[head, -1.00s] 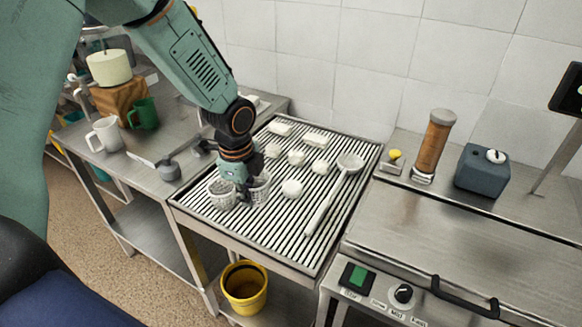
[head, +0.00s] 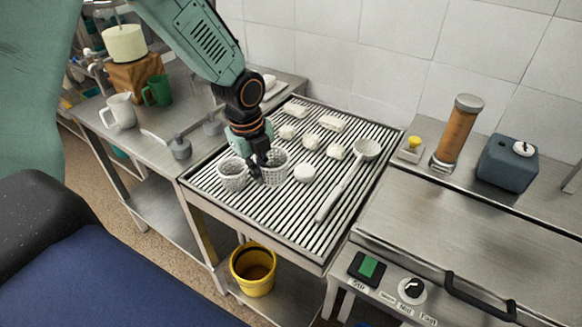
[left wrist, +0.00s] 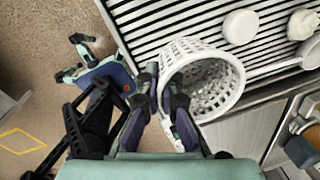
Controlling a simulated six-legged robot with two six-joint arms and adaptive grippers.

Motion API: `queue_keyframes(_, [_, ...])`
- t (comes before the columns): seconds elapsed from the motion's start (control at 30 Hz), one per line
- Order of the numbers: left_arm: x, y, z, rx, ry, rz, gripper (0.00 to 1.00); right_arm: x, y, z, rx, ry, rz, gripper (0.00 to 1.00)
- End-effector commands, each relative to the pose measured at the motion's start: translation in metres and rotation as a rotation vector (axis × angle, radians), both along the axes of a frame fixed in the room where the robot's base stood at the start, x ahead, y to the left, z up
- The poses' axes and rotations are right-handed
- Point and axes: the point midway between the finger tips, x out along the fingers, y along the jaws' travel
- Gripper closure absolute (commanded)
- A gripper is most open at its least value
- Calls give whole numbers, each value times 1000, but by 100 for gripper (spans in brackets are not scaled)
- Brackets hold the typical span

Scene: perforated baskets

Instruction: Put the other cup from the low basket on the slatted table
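Two white perforated cups show at the near left of the slatted table (head: 325,221). The left cup (head: 233,175) stands on the slats. My left gripper (head: 257,174) comes down from above between the two and is at the left side of the right cup (head: 277,164). In the left wrist view its fingers (left wrist: 161,95) are close together on either side of this cup's wall (left wrist: 190,58), one outside and one over the rim. The cup's mouth faces partly toward the camera. I cannot tell whether it is clear of the slats. My right gripper and a low basket are not in view.
White lumps (head: 311,142), a round white piece (head: 304,173) and a long ladle (head: 345,180) lie on the slats. A side table at left holds a white mug (head: 120,111) and a green mug (head: 158,90). A yellow bucket (head: 253,270) stands below.

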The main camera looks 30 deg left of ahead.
Motion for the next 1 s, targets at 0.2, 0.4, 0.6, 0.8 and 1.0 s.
queue_keyframes(0.2, [0,0,-42,1,6,0,100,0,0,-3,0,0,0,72])
queue_keyframes(0.4, [2,0,-59,2,4,-1,100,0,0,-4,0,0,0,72])
queue_keyframes(0.6, [1,0,-87,1,3,0,100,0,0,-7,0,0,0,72])
queue_keyframes(0.8, [2,0,-92,0,1,1,100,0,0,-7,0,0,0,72])
queue_keyframes(1.0, [2,0,-93,0,1,1,100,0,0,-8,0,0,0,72])
